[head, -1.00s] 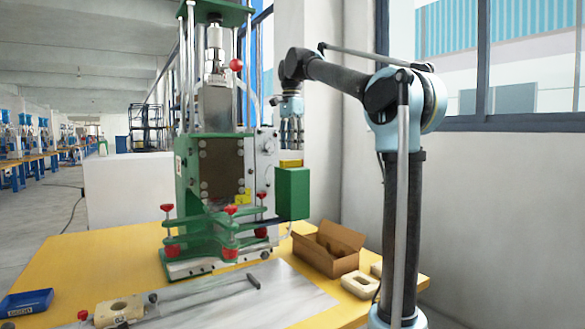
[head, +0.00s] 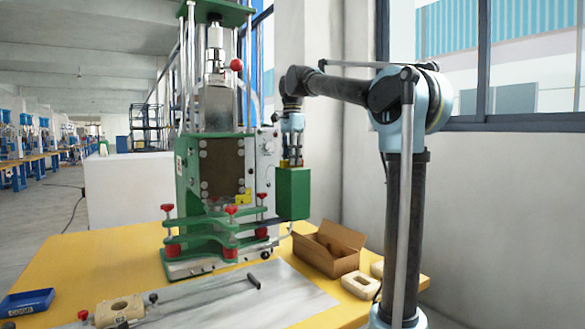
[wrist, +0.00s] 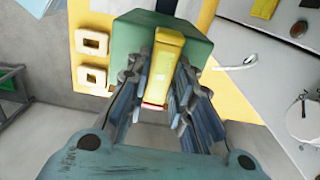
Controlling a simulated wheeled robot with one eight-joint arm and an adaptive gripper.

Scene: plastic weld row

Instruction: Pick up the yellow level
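The yellow level (wrist: 168,60) shows in the wrist view as a narrow yellow bar on top of a green box (wrist: 128,40). My gripper (wrist: 164,78) is open, with one finger on each side of the level; whether either finger touches it I cannot tell. In the head view my gripper (head: 292,158) points down just above the green box (head: 293,194), at the right side of the green press.
The green press (head: 215,185) stands close left of my gripper. A cardboard box (head: 330,252) and beige blocks (head: 361,284) are below on the yellow table (head: 80,255). A blue tray (head: 27,302) lies at the left. A wall is behind.

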